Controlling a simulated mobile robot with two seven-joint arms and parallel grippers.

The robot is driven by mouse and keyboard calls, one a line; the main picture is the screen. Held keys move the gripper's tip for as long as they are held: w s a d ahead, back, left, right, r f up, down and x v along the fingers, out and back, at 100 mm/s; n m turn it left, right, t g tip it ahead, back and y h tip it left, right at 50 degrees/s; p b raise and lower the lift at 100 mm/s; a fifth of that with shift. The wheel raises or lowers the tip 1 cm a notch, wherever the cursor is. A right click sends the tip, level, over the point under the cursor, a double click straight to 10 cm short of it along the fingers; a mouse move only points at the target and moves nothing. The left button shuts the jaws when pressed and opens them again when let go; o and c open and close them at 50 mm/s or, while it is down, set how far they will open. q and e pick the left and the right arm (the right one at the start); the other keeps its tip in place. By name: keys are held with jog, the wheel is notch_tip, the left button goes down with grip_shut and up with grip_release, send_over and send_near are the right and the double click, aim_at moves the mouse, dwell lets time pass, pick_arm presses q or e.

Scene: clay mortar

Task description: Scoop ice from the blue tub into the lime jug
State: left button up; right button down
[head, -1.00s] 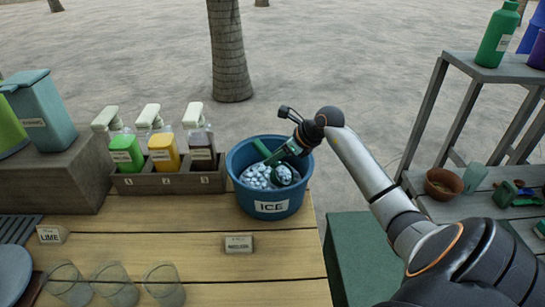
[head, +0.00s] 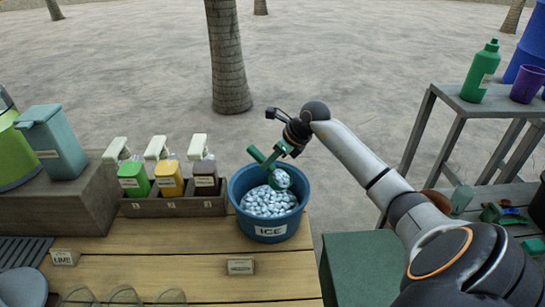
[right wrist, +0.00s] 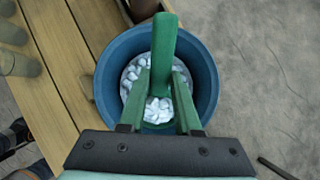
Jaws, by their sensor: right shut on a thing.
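The blue tub (head: 272,233), labelled ICE, stands at the right end of the wooden counter, full of white ice (head: 270,202). My right gripper (head: 277,160) is shut on the handle of a green scoop (head: 258,155) above the tub. The scoop's bowl (head: 282,180) holds ice and is over the tub's rear part. In the right wrist view the scoop handle (right wrist: 163,50) stands between the green fingers. A lime-green vessel (head: 14,160), perhaps the lime jug, is cut off at the left edge. My left gripper is out of view.
A teal lidded jug (head: 55,143) stands on the raised box at left. Several bottles sit in a numbered rack (head: 174,206). A LIME tag (head: 64,257) and several glasses are nearer. A shelf (head: 462,103) stands at right.

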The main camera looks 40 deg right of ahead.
aim_at(257, 151)
jog(key=shift+w+r+p, duration=0.35)
jog(key=shift+r, duration=0.4)
jog(key=shift+w+a+f+g, duration=0.1)
jog(key=shift+w+a+g, duration=0.1)
jog(key=shift+g, duration=0.2)
jog(key=shift+w+r+g, duration=0.15)
jog(key=shift+r+g, duration=0.05)
jog(key=shift+g, duration=0.1)
jog(key=shift+w+a+r+g+h, duration=0.2)
jog(key=shift+w+r+g+h, duration=0.25)
jog(key=shift+w+r+g, duration=0.35)
jog(key=shift+w+a+r+g+h, duration=0.2)
jog(key=shift+w+r+g+h, duration=0.25)
jog(key=shift+r+g, duration=0.5)
jog(key=shift+f, duration=0.15)
